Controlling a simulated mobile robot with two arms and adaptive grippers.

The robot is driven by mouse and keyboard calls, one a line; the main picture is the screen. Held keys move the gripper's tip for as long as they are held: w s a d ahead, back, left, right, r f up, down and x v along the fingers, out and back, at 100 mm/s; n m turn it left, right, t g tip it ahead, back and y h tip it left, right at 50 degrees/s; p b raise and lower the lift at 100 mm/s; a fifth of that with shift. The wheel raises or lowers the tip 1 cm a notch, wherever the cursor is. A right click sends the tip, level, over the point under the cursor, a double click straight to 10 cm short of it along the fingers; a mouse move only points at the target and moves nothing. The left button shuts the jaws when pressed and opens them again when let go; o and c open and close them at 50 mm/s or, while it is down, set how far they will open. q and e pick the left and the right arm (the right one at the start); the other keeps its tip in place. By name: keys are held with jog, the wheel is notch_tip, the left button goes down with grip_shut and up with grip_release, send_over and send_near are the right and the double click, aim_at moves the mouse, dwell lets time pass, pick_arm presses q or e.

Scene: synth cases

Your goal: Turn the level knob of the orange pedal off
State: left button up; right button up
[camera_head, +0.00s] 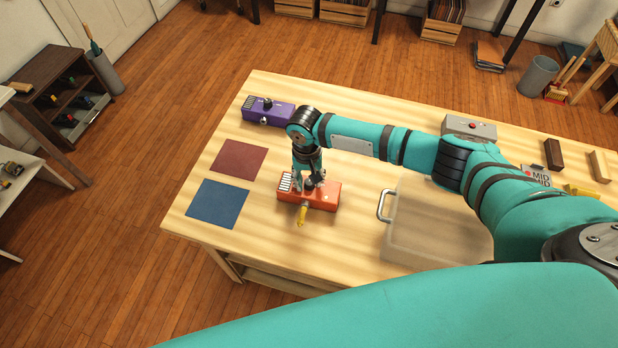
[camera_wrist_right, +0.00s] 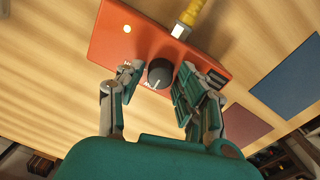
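The orange pedal (camera_head: 329,197) lies on the wooden table under my right gripper (camera_head: 308,184). In the right wrist view the pedal (camera_wrist_right: 112,35) shows a dark round knob (camera_wrist_right: 160,72) with a light pointer mark, and a small lit yellowish light. My right gripper (camera_wrist_right: 160,80) is open, with one finger on each side of the knob. A small gap shows on the left side of the knob; on the right side I cannot tell whether the finger touches. A yellow plug (camera_head: 302,214) sticks out of the pedal's front side. My left gripper is not in view.
A purple pedal (camera_head: 281,114) stands at the back left. A red mat (camera_head: 238,160) and a blue mat (camera_head: 217,204) lie left of the orange pedal. A clear tray with a metal handle (camera_head: 381,206) is to the right. A grey box with a red button (camera_head: 470,127) stands behind my arm.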

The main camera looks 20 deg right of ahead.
grip_shut()
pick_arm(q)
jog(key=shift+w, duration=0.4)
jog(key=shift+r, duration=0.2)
pick_arm(e)
jog(key=shift+r+n+p, duration=0.1)
jog(key=shift+n+p, duration=0.6)
jog(key=shift+n, duration=0.3)
jog(key=n+p, duration=0.1)
jog(key=n, duration=0.1)
jog(key=shift+a+n, duration=0.1)
jog(key=shift+n, duration=0.2)
jog(key=n+p, duration=0.1)
jog(key=n, duration=0.2)
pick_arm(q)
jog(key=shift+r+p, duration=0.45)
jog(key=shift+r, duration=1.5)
pick_arm(e)
jog(key=shift+n, duration=1.4)
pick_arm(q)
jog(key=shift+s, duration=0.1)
pick_arm(e)
jog(key=shift+o, duration=1.8)
grip_release()
